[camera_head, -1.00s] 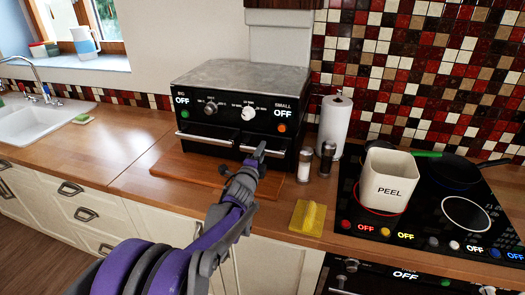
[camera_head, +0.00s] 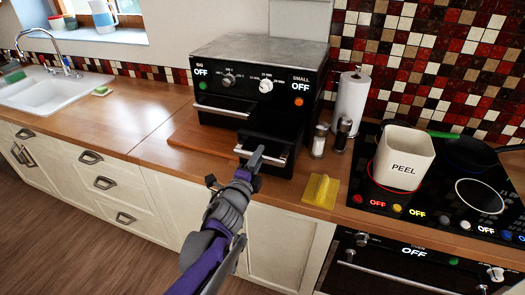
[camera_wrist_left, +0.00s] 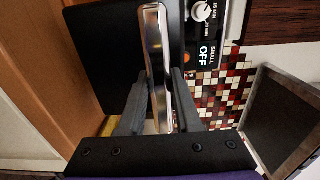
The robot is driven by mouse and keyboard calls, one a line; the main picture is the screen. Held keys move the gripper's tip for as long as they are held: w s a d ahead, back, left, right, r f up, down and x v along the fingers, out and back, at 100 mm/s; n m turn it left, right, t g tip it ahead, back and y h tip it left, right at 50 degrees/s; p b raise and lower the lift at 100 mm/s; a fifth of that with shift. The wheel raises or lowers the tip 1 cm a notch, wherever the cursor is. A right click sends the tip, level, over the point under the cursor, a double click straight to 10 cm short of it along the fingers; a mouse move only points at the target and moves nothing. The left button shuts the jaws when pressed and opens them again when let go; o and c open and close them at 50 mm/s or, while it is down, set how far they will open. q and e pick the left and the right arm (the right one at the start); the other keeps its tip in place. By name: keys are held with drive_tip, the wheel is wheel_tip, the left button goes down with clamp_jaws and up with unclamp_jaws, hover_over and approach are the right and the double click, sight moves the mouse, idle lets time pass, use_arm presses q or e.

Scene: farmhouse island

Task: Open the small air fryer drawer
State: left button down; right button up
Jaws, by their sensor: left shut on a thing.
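The black air fryer (camera_head: 262,58) with a grey top stands on a wooden board on the counter. Its small drawer (camera_head: 275,143), on the right under the SMALL label, is pulled out toward me. The big drawer (camera_head: 219,110) on the left is closed. My left gripper (camera_head: 254,160) is shut on the small drawer's silver handle (camera_head: 281,158). In the left wrist view, the two fingers (camera_wrist_left: 158,100) sit on either side of the handle bar (camera_wrist_left: 155,40). The drawer's inside is largely hidden. My right gripper is not in view.
Salt and pepper shakers (camera_head: 319,141) and a paper towel roll (camera_head: 350,108) stand close to the right of the fryer. A yellow object (camera_head: 320,191) lies near the counter's front edge. A PEEL container (camera_head: 404,158) stands on the cooktop.

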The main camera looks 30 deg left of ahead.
use_arm(q)
drive_tip(key=shift+s, duration=0.2)
drive_tip(key=c, duration=0.6)
unclamp_jaws()
drive_tip(key=v, duration=1.1)
drive_tip(key=shift+w+d+n, duration=0.1)
drive_tip(key=shift+n, duration=0.2)
